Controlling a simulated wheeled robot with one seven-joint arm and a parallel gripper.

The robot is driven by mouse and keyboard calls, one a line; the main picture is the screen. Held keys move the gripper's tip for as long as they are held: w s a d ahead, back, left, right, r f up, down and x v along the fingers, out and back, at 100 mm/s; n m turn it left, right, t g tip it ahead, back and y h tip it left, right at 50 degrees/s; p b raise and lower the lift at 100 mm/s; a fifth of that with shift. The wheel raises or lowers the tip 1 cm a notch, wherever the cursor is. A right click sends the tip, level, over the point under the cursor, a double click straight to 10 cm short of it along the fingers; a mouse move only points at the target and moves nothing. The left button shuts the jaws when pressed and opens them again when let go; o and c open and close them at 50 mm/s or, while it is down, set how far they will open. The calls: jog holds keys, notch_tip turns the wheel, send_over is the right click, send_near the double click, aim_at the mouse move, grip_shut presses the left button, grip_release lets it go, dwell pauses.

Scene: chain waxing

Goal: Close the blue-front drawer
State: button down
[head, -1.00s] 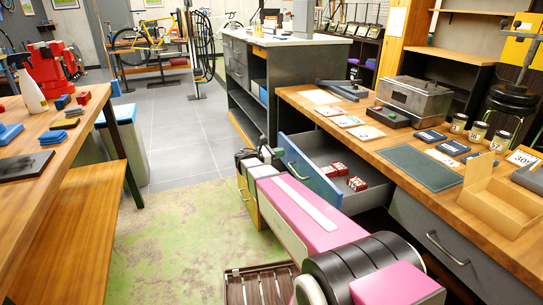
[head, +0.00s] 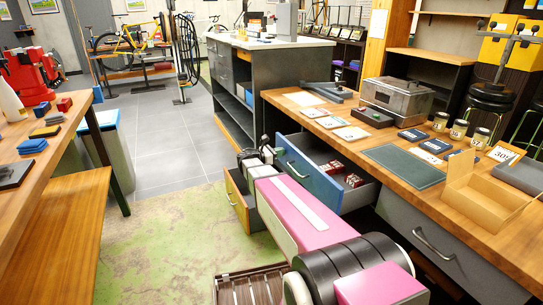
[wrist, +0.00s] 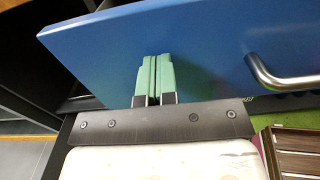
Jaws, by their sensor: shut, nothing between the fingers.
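The blue-front drawer (head: 310,182) stands open under the wooden counter, with red boxes (head: 353,180) inside. Its blue front also fills the upper part of the wrist view (wrist: 210,50), with the metal handle (wrist: 280,72) at the right. My gripper (wrist: 154,58) is shut and empty, its green fingers pointing at the front to the left of the handle. The tips look against or very close to the front; exact contact cannot be told. In the head view my gripper (head: 272,152) is by the front's upper left end, partly hidden by my arm.
A yellow-front drawer (head: 238,200) also stands open, lower and to the left. The counter (head: 380,137) carries tins, jars, a mat and an open cardboard box. A wooden bench (head: 55,215) is at left.

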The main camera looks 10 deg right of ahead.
aim_at(288, 169)
jog(key=w+d, duration=0.1)
jog(key=d, duration=0.4)
jog(key=w+d, duration=0.1)
jog(key=d, duration=0.5)
jog(key=w+d, duration=0.1)
jog(key=d, duration=0.4)
jog(key=shift+w+d, duration=0.2)
jog(key=shift+d, duration=0.2)
